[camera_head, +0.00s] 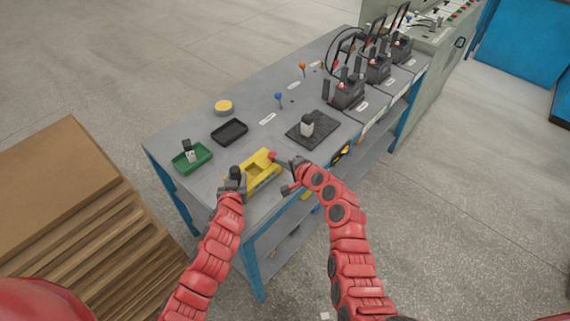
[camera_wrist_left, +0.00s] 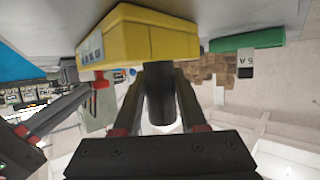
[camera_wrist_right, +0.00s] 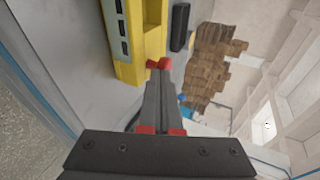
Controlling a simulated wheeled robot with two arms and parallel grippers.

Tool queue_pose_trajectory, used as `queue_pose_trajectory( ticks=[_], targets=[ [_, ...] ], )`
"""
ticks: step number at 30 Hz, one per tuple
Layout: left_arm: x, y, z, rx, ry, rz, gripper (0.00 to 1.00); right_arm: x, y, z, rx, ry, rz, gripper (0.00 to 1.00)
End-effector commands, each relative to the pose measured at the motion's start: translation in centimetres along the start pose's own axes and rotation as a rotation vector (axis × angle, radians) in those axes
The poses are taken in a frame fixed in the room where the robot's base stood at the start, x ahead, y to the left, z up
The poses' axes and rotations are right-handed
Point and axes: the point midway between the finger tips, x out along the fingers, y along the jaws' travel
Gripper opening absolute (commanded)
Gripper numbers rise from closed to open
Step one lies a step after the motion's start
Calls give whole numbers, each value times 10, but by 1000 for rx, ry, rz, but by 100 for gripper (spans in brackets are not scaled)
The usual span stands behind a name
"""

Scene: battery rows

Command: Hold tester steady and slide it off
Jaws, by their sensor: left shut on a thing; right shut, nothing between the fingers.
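The yellow tester (camera_head: 264,180) lies near the front edge of the grey bench top; its body also shows in the left wrist view (camera_wrist_left: 140,38) and the right wrist view (camera_wrist_right: 130,70). My left gripper (camera_head: 235,184) is shut on the black upright post (camera_wrist_left: 159,95) at the tester's left end. A red knob (camera_head: 271,155) sticks out at the tester's far right end; it also shows in the left wrist view (camera_wrist_left: 101,80). My right gripper (camera_head: 293,170) is shut and empty, with its tips close to the red knob (camera_wrist_right: 164,63). I cannot tell whether they touch.
A green tray (camera_head: 205,155) holding a battery stands left of the tester. An empty black tray (camera_head: 229,131) and a yellow disc (camera_head: 223,106) lie behind. A black mat (camera_head: 325,134) with an upright battery is at right. Black chargers (camera_head: 345,94) line the bench further back.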

Motion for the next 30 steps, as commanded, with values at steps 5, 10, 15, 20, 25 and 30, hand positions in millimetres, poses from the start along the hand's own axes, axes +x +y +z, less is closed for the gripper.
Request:
queue_pose_trajectory(
  ticks=[5,10,15,20,25,30],
  targets=[
    [0,0,0,0,0,0,0,1,0,0,0,0,0,0],
    [0,0,0,0,0,0,0,1,0,0,0,0,0,0],
    [0,0,0,0,0,0,0,10,-5,0,3,-1,-1,0],
    [0,0,0,0,0,0,0,28,-13,4,6,-3,-1,0],
    [0,0,0,1,0,0,0,42,-20,7,1,0,0,0],
    [0,0,0,0,0,1,0,44,-20,8,1,0,0,0]
  ],
)
